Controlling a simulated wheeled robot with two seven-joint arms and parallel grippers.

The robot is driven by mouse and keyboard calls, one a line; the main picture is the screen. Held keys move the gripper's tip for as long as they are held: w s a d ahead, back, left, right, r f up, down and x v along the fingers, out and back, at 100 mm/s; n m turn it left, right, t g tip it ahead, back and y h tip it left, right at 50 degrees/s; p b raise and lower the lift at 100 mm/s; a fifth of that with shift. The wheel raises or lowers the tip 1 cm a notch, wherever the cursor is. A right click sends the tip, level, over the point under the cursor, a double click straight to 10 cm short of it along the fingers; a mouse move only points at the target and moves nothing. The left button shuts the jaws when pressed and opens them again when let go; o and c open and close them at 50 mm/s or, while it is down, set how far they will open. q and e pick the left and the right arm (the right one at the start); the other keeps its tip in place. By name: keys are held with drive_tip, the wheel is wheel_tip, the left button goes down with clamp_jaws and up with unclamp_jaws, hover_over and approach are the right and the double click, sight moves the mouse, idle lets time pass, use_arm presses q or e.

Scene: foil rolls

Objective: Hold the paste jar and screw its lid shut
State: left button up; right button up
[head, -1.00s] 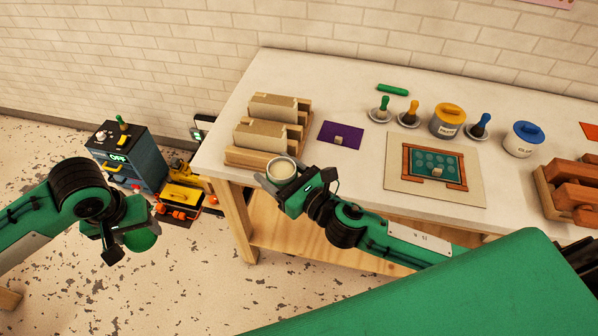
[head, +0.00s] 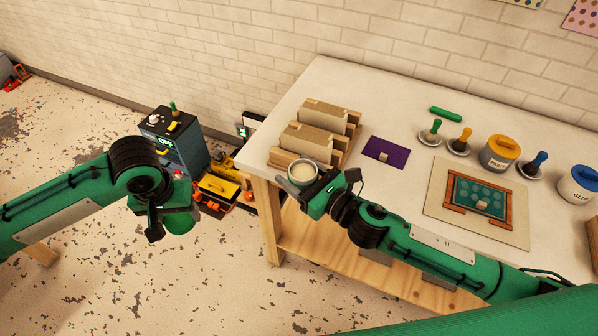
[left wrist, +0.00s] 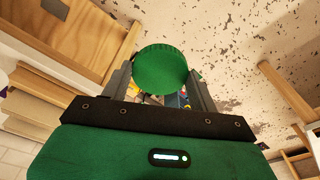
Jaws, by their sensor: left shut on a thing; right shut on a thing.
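The paste jar (head: 302,174) is open at the top, with pale paste showing inside. My right gripper (head: 311,186) is shut on it and holds it upright at the table's front left edge in the picture. The round green lid (head: 181,223) is in my left gripper (head: 172,214), out over the floor to the left of the table. In the left wrist view the lid (left wrist: 160,68) sits between the two fingers, which are shut on it. Lid and jar are well apart. The jar's lower side is partly hidden by my right gripper.
A dark cabinet (head: 175,145) stands on the floor behind my left gripper.

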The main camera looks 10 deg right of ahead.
use_arm(q)
drive_tip(key=w+d+r+n, duration=0.1)
drive_tip(key=w+d+r, duration=0.15)
drive_tip(key=d, duration=0.35)
drive_tip(key=w+d+r+n, duration=0.2)
drive_tip(key=w+d, duration=0.1)
drive_tip(key=d, duration=0.4)
use_arm(e)
drive_tip(key=shift+w, duration=0.1)
use_arm(q)
wheel_tip(320, 180, up, 8)
drive_tip(key=n, duration=0.2)
hover_over(303, 172)
drive_tip(key=shift+a+y, duration=0.2)
drive_tip(key=shift+y, duration=0.1)
use_arm(e)
drive_tip(key=shift+d, duration=0.1)
use_arm(q)
drive_tip(key=shift+s+d+r+n, duration=0.15)
drive_tip(key=shift+d+r+n, duration=0.05)
drive_tip(key=shift+d+n, duration=0.1)
drive_tip(key=shift+f, duration=0.15)
drive_tip(key=shift+f, duration=1.85)
drive_tip(key=shift+f, duration=0.85)
drive_tip(key=shift+f, duration=0.55)
